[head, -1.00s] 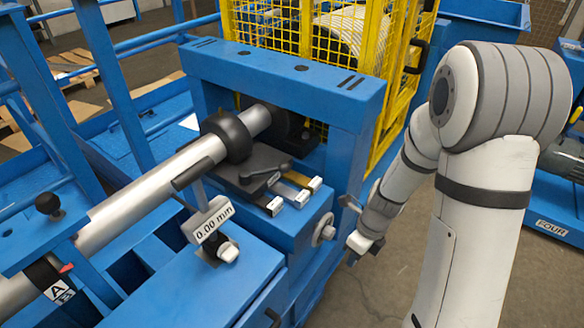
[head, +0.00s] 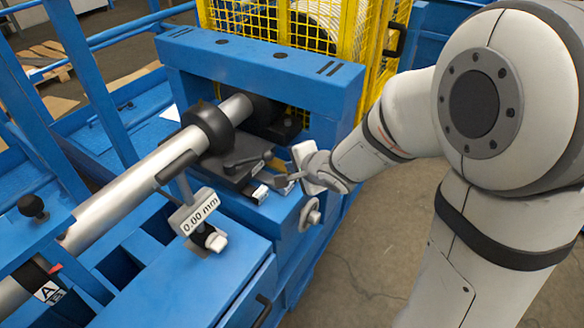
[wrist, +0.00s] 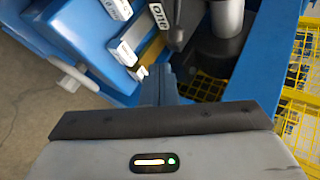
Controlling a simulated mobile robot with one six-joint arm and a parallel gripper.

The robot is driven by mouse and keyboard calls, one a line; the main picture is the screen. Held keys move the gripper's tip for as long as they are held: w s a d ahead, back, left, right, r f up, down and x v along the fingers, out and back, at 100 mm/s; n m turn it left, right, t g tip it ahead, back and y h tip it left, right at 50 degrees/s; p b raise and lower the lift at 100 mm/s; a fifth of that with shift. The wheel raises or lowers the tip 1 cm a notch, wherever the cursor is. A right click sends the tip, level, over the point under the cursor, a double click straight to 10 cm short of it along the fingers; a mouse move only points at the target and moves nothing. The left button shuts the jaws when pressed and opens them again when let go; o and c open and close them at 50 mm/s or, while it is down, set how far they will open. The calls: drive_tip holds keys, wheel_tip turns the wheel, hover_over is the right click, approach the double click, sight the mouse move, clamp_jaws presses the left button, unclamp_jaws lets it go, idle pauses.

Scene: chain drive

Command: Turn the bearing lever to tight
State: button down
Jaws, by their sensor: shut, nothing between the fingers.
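The dark grey bearing lever (head: 246,160) lies on the dark bearing block beside the silver shaft (head: 130,205), its knob end pointing right. In the wrist view a dark rounded part near the "one" label appears to be the lever's end (wrist: 177,32). My gripper (head: 281,184) is shut and empty, just right of and in front of the lever's knob, close to the white tags. It shows in the wrist view (wrist: 159,78) with its tip below the lever's end. I cannot tell whether they touch.
White tags (head: 260,192) stick out below the bearing block by a brass-coloured strip. A grey hand knob (head: 310,214) is on the blue frame's side. A gauge plate (head: 195,212) reads 0.00 mm. A yellow mesh guard (head: 270,22) stands behind. Open floor lies at the right.

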sight(270, 160)
drive_tip(key=b+x, duration=0.3)
drive_tip(key=x, duration=0.5)
drive_tip(key=shift+s+d+f, duration=0.1)
drive_tip(key=shift+s+f, duration=0.05)
drive_tip(key=shift+f, duration=0.05)
drive_tip(key=shift+w+a+b, duration=0.3)
drive_tip(key=shift+w+a, duration=0.4)
drive_tip(key=shift+w, duration=0.3)
drive_tip(key=shift+w+a, duration=0.3)
drive_tip(key=shift+w, duration=0.25)
drive_tip(key=shift+a, duration=0.1)
